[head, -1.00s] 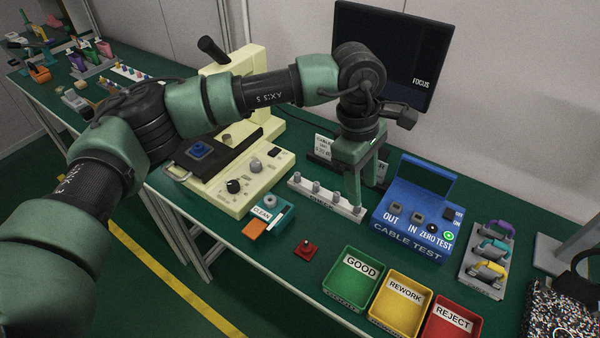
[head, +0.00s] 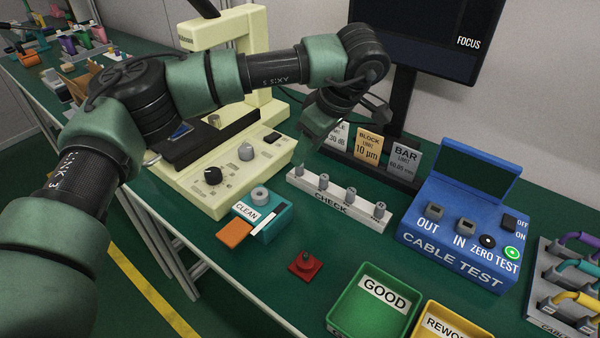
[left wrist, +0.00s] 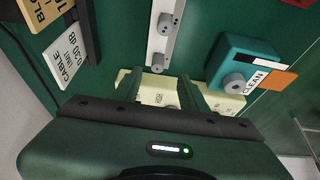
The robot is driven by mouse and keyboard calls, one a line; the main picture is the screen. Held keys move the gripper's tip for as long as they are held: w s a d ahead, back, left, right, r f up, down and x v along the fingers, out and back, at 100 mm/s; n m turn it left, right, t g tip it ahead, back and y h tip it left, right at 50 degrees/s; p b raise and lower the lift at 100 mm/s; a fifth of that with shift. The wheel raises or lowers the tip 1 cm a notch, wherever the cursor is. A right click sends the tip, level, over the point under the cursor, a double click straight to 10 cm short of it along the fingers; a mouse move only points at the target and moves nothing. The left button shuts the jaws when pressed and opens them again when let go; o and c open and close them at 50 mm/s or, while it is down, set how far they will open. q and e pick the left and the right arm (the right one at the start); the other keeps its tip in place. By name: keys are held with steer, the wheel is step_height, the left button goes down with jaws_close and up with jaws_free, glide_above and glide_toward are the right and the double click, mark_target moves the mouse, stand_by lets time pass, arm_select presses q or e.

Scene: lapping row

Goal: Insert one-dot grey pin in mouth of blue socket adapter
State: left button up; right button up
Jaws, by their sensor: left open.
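Several grey pins stand in the white CHECK rack (head: 318,190). The leftmost pin (head: 300,170) is close below my left gripper (head: 309,148). In the left wrist view the end pin (left wrist: 157,63) lies between and just beyond the open, empty fingertips (left wrist: 160,76). Dot marks on the pins are too small to read. A blue piece (head: 181,131), apparently the blue socket adapter, sits on the black stage of the cream microscope; my left arm partly hides it and its mouth cannot be made out. My right gripper is out of view.
A teal CLEAN box (head: 281,222) with an orange pad and a red fixture (head: 305,265) stand in front of the rack. The blue CABLE TEST unit (head: 455,262) is right, the green GOOD bin (head: 342,310) front. Label cards (head: 368,148) and a monitor stand behind.

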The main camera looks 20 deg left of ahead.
mark_target(299, 171)
arm_select(q)
steer(key=x, duration=0.6)
steer(key=shift+w+d+f, duration=0.1)
steer(key=shift+w+d, duration=0.05)
jaws_close()
